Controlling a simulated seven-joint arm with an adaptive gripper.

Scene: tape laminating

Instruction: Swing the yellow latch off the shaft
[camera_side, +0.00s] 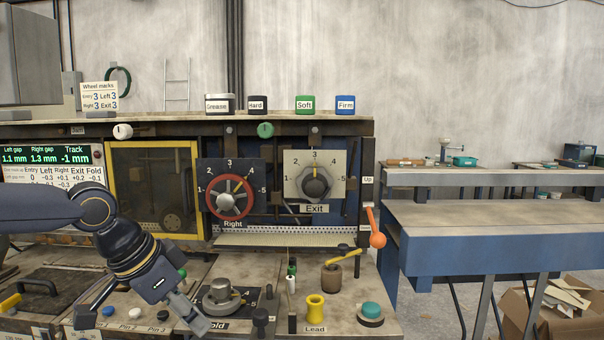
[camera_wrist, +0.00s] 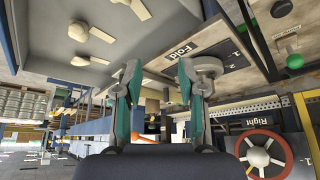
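The yellow latch (camera_side: 343,255) is a short bar lying slantwise at the top of a brown roll (camera_side: 331,278), in the side view. It appears to sit over the shaft there, but the shaft itself is hidden. My gripper (camera_side: 143,319) is low at the left front in the side view, well left of the latch and apart from it. In the wrist view my gripper (camera_wrist: 158,75) shows its two fingers spread, with nothing held between them. I cannot pick out the latch in the wrist view.
The Fold dial (camera_side: 220,293) stands between my gripper and the latch. A yellow Lead spool (camera_side: 315,308), a teal button (camera_side: 371,311) and small green and white knobs surround the roll. An orange lever (camera_side: 376,230) hangs to its right. Space above the bench front is mostly free.

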